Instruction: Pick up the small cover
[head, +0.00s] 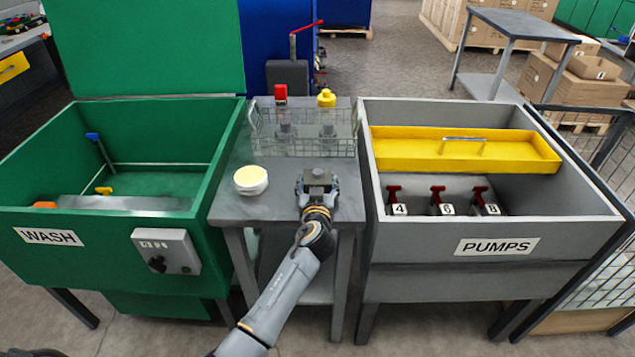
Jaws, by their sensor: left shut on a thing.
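The small cover (318,174) is a grey, squarish piece on the grey middle table, near its front right. My left gripper (319,187) reaches in from below and is shut on it, with a finger on each side. The fingers hide part of its sides, and I cannot tell whether it touches the tabletop. My right gripper is not in view.
A wire basket (275,145) with grey parts stands behind my gripper. A white tub with a pale yellow top (251,181) is to the left. The green WASH bin (110,255) and grey PUMPS bin (420,238), with a yellow tray (510,158), flank the table.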

